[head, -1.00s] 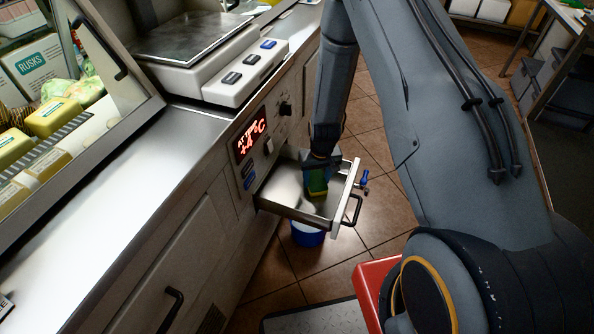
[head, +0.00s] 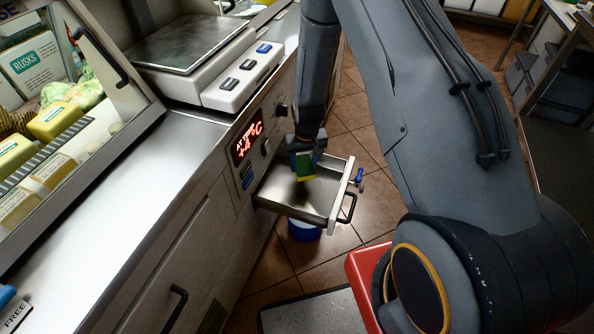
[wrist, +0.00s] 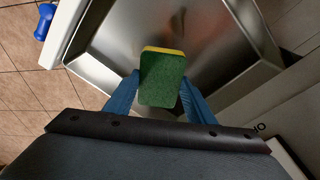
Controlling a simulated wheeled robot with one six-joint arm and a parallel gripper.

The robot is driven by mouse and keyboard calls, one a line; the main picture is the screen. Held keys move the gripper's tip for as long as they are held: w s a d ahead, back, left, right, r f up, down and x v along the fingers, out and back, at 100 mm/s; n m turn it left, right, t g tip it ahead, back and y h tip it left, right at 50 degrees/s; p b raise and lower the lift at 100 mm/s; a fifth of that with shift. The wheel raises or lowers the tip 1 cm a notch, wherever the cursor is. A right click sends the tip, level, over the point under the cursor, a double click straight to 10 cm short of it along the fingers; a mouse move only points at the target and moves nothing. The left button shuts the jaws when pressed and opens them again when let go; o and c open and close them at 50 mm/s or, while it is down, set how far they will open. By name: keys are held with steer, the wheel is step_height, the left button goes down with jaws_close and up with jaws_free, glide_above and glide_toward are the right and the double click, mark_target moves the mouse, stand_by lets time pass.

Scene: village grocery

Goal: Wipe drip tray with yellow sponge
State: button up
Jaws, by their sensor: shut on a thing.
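The sponge (head: 306,166) is yellow with a green scouring side. My gripper (wrist: 161,88) is shut on it, with one blue finger on each side in the wrist view, where the sponge (wrist: 162,80) shows its green face and a yellow edge. The drip tray (head: 318,207) is a metal drawer pulled out from the counter front. The sponge is over the tray's back part, near the counter; I cannot tell whether it touches the tray floor. The tray (wrist: 110,50) looks shiny in the wrist view, with a darker brownish smear beyond the sponge.
A blue drain tap (head: 359,176) and a dark handle (head: 348,207) are on the tray's front. A blue-and-white bucket (head: 304,230) stands on the floor below. A scale (head: 205,60) sits on the counter above. A red thing (head: 364,285) is beside my arm.

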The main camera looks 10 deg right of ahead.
steer(key=shift+r+p, duration=0.5)
steer(key=shift+r, duration=0.6)
